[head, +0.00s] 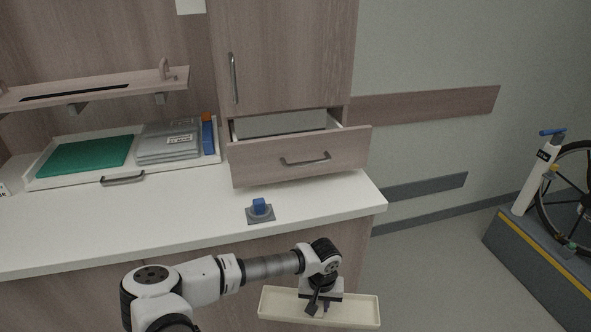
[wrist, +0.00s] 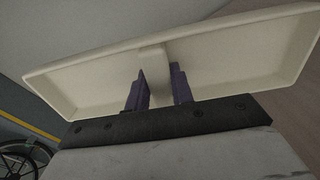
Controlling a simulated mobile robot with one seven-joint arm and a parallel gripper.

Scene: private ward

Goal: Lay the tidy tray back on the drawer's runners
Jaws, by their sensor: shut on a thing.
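The tidy tray (head: 355,311) is a shallow cream tray with low walls. My gripper (head: 316,305) is shut on its raised middle part and holds it in front of the counter, lower than the counter top. In the wrist view the tray (wrist: 80,84) spans the picture, and the two dark fingers of my gripper (wrist: 160,88) close on its central rib. The drawer (head: 300,156) is pulled part way out of the wooden cabinet above the counter. Its inside shows as a pale strip behind the front; the runners cannot be made out.
A white counter (head: 150,225) lies before the drawer, with a small blue knob on a grey plate (head: 260,209) on it. A white tray (head: 70,179) at left holds a green mat, grey cases and a blue item. A shelf (head: 100,88) juts above.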

